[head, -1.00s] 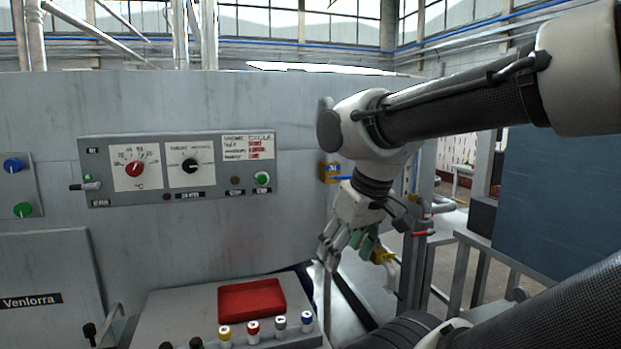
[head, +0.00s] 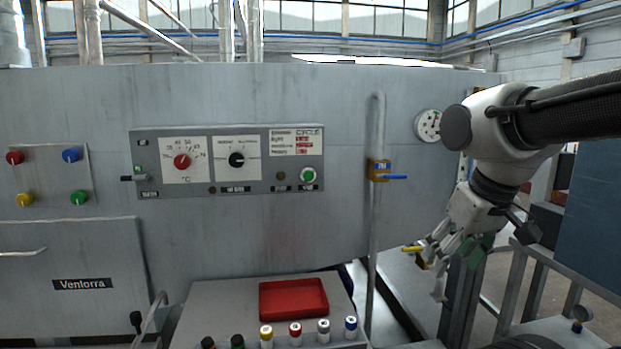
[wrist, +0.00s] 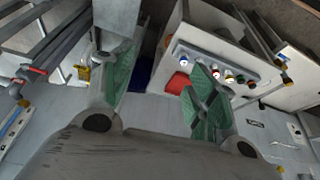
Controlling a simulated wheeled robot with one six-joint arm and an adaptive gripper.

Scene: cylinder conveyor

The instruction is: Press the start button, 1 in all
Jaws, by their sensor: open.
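A grey control panel (head: 228,163) is fixed to the machine's front wall. At its lower right is a round green button (head: 309,174) with a pale rim and a small dark label under it that is too small to read. My gripper (head: 441,265) hangs to the right of the panel and lower than the button, pointing down, well apart from it. In the wrist view its two fingers with green pads (wrist: 165,62) stand apart with nothing between them. The green button cannot be made out in the wrist view.
The panel also has a red dial (head: 182,161), a black dial (head: 236,159) and a side lever (head: 133,178). A vertical pipe with a blue-handled valve (head: 380,171) stands between panel and gripper. Four-colour buttons sit left.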

